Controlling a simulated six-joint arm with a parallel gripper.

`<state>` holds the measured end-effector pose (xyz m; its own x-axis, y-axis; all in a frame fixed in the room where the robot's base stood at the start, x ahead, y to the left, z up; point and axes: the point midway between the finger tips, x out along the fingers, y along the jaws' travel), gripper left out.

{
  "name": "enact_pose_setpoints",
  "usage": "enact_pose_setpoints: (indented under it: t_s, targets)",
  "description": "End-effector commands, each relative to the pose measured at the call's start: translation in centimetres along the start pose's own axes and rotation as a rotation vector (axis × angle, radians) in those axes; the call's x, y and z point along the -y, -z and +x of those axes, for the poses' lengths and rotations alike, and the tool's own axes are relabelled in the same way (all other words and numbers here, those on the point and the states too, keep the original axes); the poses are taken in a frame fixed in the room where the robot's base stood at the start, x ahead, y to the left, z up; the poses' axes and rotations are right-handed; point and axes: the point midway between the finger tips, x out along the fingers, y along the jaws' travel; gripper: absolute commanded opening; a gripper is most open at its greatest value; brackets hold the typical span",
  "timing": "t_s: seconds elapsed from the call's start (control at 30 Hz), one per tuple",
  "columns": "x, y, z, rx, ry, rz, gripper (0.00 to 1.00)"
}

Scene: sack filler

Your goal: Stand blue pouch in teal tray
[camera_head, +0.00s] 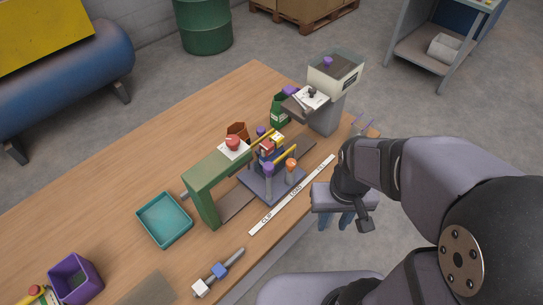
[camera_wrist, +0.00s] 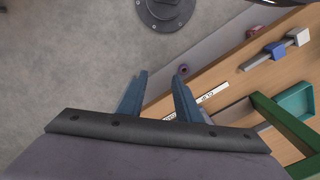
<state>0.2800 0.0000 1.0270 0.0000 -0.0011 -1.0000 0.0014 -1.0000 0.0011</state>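The teal tray (camera_head: 164,219) lies empty on the wooden table at the left of the green frame. It also shows at the right edge of the wrist view (camera_wrist: 296,101). I cannot clearly make out a blue pouch; a dark blue shape (camera_head: 264,157) is partly hidden among the posts and yellow bars of the fixture. My gripper (camera_head: 337,224) is off the table's front right edge, apart from the fixture. In the wrist view its two blue fingers (camera_wrist: 158,84) are spread with nothing between them.
The green frame (camera_head: 205,200) stands between tray and fixture base (camera_head: 262,190). A grey machine (camera_head: 325,115), green pouch (camera_head: 279,110) and brown pouch (camera_head: 237,130) are behind. A purple bin (camera_head: 75,278) is at left; a slider with a blue block (camera_head: 220,270) lies in front.

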Motion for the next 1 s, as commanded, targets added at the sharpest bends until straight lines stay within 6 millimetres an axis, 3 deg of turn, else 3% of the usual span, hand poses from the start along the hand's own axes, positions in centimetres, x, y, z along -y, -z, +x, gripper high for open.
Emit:
enact_pose_setpoints:
  t_s: [0.3, 0.4, 0.57, 0.77, 1.0]
  targets:
    - [0.0, 0.0, 0.0, 0.0, 0.0, 0.0, 0.31]
    - [0.0, 0.1, 0.0, 0.0, 0.0, 0.001, 0.39]
    - [0.4, 1.4, -0.8, 0.0, 0.0, 0.032, 0.39]
    - [2.1, 6.7, -3.1, 0.001, 0.0, 0.165, 0.39]
    - [6.9, 15.3, -5.5, 0.003, -0.001, 0.42, 0.39]
